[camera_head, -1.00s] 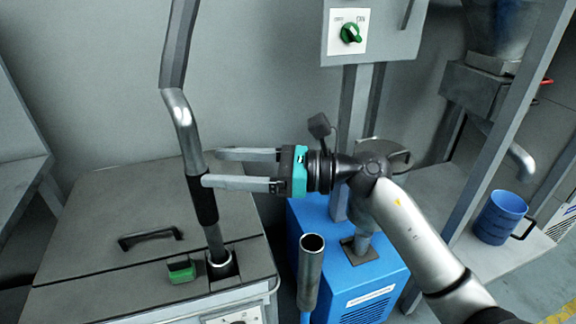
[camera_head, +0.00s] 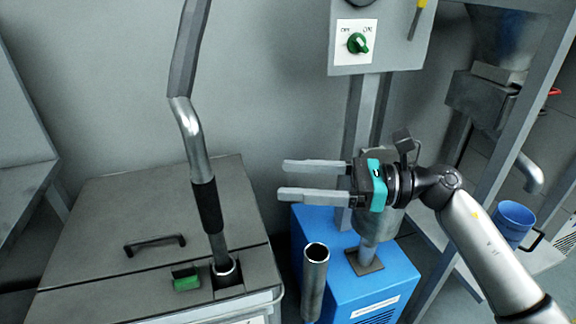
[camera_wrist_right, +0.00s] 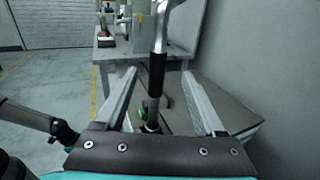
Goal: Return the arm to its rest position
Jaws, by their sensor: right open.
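My right gripper (camera_head: 283,180) is open and empty in the head view, its two fingers pointing left. It is above the blue box-shaped machine, to the right of the upright metal pipe with a black grip sleeve (camera_head: 207,205) and apart from it. In the right wrist view the two fingers (camera_wrist_right: 163,85) spread wide, and the black sleeve (camera_wrist_right: 156,75) shows between them, farther off. My right arm comes in from the lower right. My left gripper is not in the head view; a dark arm part shows at the left of the right wrist view.
The pipe stands in a socket of the grey cabinet (camera_head: 100,220), beside a green piece (camera_head: 186,282). A short open tube (camera_head: 315,280) stands before the blue machine (camera_head: 395,285). A switch panel (camera_head: 375,55) rises behind. A blue mug (camera_head: 512,222) sits on the right shelf.

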